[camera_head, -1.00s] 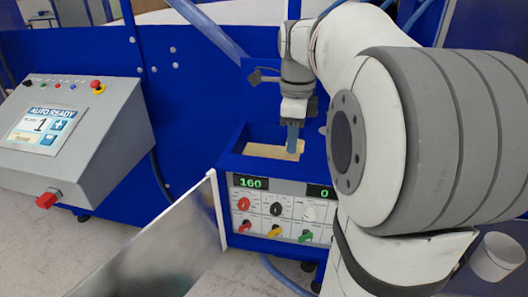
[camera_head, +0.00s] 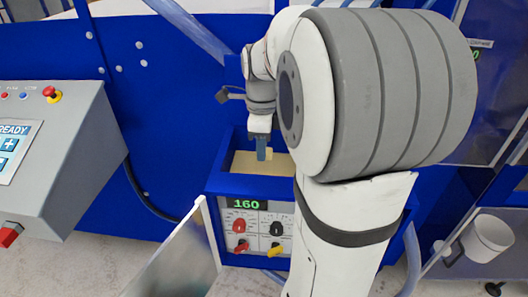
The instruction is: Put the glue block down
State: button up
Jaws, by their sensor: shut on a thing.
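The glue block (camera_head: 269,154) is small and pale yellow. My gripper points down and is shut on the block. Both are over the open top of a blue tank (camera_head: 219,176) with a cream-coloured inside or content (camera_head: 250,166). I cannot tell whether the block touches that cream surface. My own arm covers the tank's right side.
A panel with a green 160 display (camera_head: 246,205) and coloured knobs is on the tank's front. A metal flap (camera_head: 180,258) stands in front. A grey control console (camera_head: 65,150) is at left. A white cup-like container (camera_head: 488,236) is at right.

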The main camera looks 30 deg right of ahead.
notch_tip(320, 180, down, 2)
jog(key=shift+f, duration=0.25)
jog(key=shift+s, duration=0.1)
jog(key=shift+f+b, duration=0.4)
jog(key=shift+f, duration=0.2)
jog(key=o, duration=0.9)
jog(key=shift+o, duration=0.2)
jog(key=shift+r+p, duration=0.45)
jog(key=shift+r, duration=0.1)
notch_tip(320, 180, up, 12)
jog(key=shift+r, duration=0.15)
